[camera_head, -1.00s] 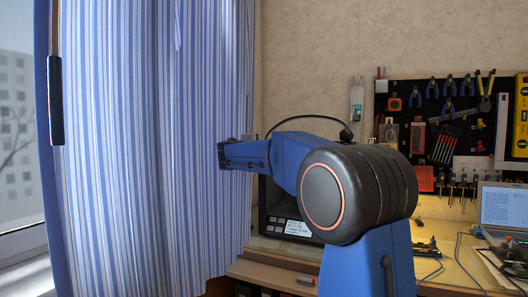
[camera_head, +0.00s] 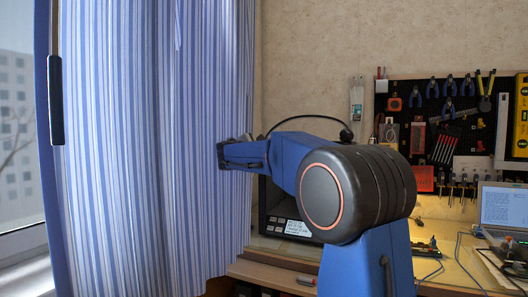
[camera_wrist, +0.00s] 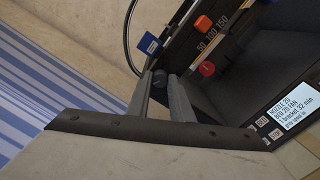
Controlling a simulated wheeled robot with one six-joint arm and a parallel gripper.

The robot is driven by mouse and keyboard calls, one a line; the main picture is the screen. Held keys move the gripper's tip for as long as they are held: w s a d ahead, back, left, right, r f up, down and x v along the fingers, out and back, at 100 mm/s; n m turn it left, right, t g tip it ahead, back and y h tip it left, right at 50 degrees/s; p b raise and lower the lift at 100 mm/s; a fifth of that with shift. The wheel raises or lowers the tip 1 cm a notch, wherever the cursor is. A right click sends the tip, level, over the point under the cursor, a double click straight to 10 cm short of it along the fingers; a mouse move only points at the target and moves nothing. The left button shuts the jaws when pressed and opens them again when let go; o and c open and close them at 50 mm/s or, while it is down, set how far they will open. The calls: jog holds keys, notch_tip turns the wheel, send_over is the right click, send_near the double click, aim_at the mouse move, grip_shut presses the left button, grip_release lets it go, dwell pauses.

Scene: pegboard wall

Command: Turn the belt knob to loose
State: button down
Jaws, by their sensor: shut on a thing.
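The dark printer-like machine (camera_wrist: 235,75) fills the upper right of the wrist view, tilted in the picture. My gripper (camera_wrist: 160,77) is at its edge, the two grey fingers close together. Between the fingertips is a small dark round knob (camera_wrist: 160,73), which I take for the belt knob. The fingers are shut on it and partly cover it. Any tight or loose marking by it cannot be read. In the head view my arm hides much of the machine (camera_head: 263,215), and the knob cannot be made out.
Close to the fingers are a blue block (camera_wrist: 149,44) and two red knobs, one lower (camera_wrist: 207,69) and one upper (camera_wrist: 203,23). A lit screen (camera_wrist: 293,107) is at the right. A striped curtain (camera_head: 150,150) hangs to the left. The workbench has a laptop (camera_head: 503,208) at right.

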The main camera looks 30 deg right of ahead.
jog(key=shift+f, duration=0.1)
jog(key=c, duration=1.6)
grip_release()
jog(key=shift+o, duration=0.2)
jog(key=shift+a, duration=0.1)
jog(key=v, duration=1.7)
jog(key=shift+s+a, duration=0.1)
